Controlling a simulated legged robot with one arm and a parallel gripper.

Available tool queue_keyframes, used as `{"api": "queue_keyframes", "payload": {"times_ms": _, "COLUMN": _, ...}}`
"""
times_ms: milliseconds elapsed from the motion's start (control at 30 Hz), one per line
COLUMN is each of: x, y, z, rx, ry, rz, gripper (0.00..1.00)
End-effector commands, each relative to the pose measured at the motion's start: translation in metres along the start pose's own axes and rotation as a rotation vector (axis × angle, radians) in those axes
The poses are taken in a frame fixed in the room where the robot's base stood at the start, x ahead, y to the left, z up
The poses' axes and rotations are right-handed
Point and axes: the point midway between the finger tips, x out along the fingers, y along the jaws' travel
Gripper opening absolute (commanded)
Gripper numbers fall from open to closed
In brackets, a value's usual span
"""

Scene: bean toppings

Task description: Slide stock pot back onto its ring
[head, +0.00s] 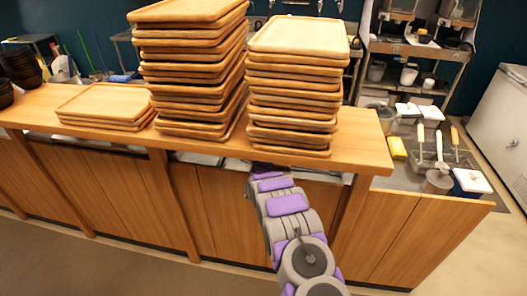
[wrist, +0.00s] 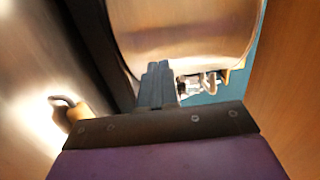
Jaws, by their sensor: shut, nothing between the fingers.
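My gripper (wrist: 157,85) shows in the wrist view with its dark fingers together and nothing between them. In the head view my arm reaches in under the countertop and the gripper is hidden. A large rounded shiny metal body (wrist: 185,30), which looks like a pot, fills the upper middle of the wrist view just beyond the fingertips. I cannot tell whether the fingers touch it. Another shiny metal surface (wrist: 25,85) with a curved handle (wrist: 65,108) is at the left. I cannot tell for certain which is the stock pot. No ring can be made out.
The wooden counter (head: 362,150) stands over my arm, carrying tall stacks of wooden trays (head: 292,95) and a low stack (head: 105,103). A wooden panel (wrist: 287,100) borders the wrist view at the right. Tubs and utensils (head: 440,155) sit at the counter's right end. The floor in front is clear.

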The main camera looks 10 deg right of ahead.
Motion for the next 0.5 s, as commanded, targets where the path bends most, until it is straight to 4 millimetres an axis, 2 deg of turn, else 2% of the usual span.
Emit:
{"api": "queue_keyframes", "payload": {"times_ms": 333, "x": 0.029, "y": 0.001, "z": 0.008, "rx": -0.008, "ry": -0.003, "rz": -0.002, "gripper": 0.0}}
{"api": "queue_keyframes", "payload": {"times_ms": 500, "x": 0.041, "y": 0.002, "z": 0.006, "rx": -0.006, "ry": -0.001, "rz": -0.002, "gripper": 0.0}}
